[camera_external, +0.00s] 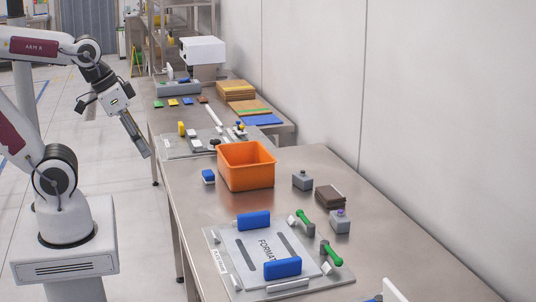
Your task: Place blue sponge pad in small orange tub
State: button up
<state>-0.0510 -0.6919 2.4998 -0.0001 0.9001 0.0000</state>
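The orange tub (246,172) stands upright on the metal table. A small blue block with a white part (208,176) lies on the table just left of the tub, apart from it; it may be the blue sponge pad. Two larger blue blocks, one at the back (253,220) and one at the front (282,267), rest on the grey format plate. My gripper (147,153) hangs in the air left of the table, tilted down, away from the tub and the blocks. Its fingers are too small to tell open from shut. The tub's floor is mostly hidden.
The format plate (240,262) with green-handled clamps (331,252) fills the near table. Grey blocks (302,180) and a dark brown stack (330,197) stand right of the tub. A wall bounds the right. Bare table lies between tub and plate.

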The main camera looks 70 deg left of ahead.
jog(key=w+a+f+n+g, duration=0.1)
jog(key=w+a+f+g, duration=0.2)
jog(key=w+a, duration=0.25)
jog(key=m+g+y, duration=0.1)
jog(key=m+g, duration=0.1)
jog(key=m, duration=1.3)
send_over(207, 172)
jog(key=d, duration=0.2)
jog(key=f, duration=1.3)
jog(key=shift+s+f, duration=0.25)
jog(key=shift+f, duration=0.1)
jog(key=shift+w+a+r+m+y, duration=0.15)
jog(key=shift+m, duration=0.4)
jog(key=shift+w+a+r+m+y, duration=0.15)
jog(key=shift+m, duration=1.3)
jog(key=shift+a+f, duration=0.2)
jog(key=shift+f, duration=1.1)
